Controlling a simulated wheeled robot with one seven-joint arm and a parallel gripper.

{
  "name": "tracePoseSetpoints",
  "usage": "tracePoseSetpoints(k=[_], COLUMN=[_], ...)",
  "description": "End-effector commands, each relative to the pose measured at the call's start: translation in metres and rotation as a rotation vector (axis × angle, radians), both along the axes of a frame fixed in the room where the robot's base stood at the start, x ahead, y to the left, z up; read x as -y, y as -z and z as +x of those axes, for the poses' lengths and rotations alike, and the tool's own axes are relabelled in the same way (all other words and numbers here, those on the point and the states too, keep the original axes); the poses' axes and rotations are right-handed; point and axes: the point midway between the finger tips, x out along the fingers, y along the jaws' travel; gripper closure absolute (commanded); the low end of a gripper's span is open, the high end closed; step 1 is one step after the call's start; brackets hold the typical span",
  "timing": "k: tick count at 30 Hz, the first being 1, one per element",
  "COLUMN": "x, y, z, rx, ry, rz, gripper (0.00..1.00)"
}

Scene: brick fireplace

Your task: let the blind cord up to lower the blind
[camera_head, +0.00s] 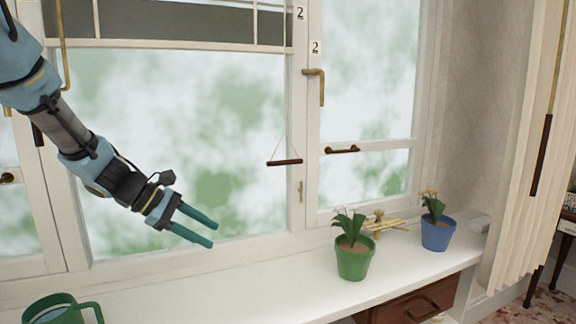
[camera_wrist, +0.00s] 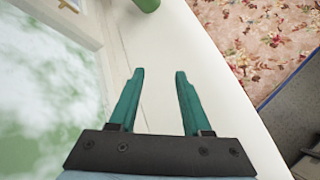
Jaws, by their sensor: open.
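The blind (camera_head: 165,22) is a grey panel with pale strips across the top of the left window pane. A thin cord (camera_head: 285,85) hangs right of this pane and splits near its lower end to a dark wooden bar handle (camera_head: 284,162), which hangs level and free. My gripper (camera_head: 212,234) is open and empty, below and left of the handle, above the sill and in front of the glass. In the wrist view its two teal fingers (camera_wrist: 159,73) are apart with nothing between them. I cannot make out the cord there.
The white sill (camera_head: 190,292) holds a green mug (camera_head: 58,310), a green potted plant (camera_head: 354,258), a blue potted plant (camera_head: 438,234) and a small wooden object (camera_head: 383,224). A brass window handle (camera_head: 321,84) sits right of the cord. A cream curtain (camera_head: 522,150) hangs at right.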

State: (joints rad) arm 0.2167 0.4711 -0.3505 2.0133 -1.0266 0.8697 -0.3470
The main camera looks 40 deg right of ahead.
Motion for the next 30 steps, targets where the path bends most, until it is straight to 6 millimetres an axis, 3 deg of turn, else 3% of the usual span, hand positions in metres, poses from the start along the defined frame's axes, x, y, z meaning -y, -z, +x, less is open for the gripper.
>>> tracePoseSetpoints(k=[1, 3, 7, 13, 17, 30], x=[0.041, 0.085, 0.137, 0.164, 0.177, 0.246], y=[-0.015, -0.042, -0.087, -0.117, -0.120, -0.120], z=[0.000, 0.001, 0.008, 0.014, 0.010, -0.018], rx=[-0.110, -0.256, -0.463, -0.594, -0.603, -0.597], ry=[-0.033, -0.079, -0.130, -0.157, -0.159, -0.160], rz=[-0.097, -0.218, -0.388, -0.495, -0.500, -0.497], gripper=[0.52, 0.52, 0.52, 0.52, 0.52, 0.52])
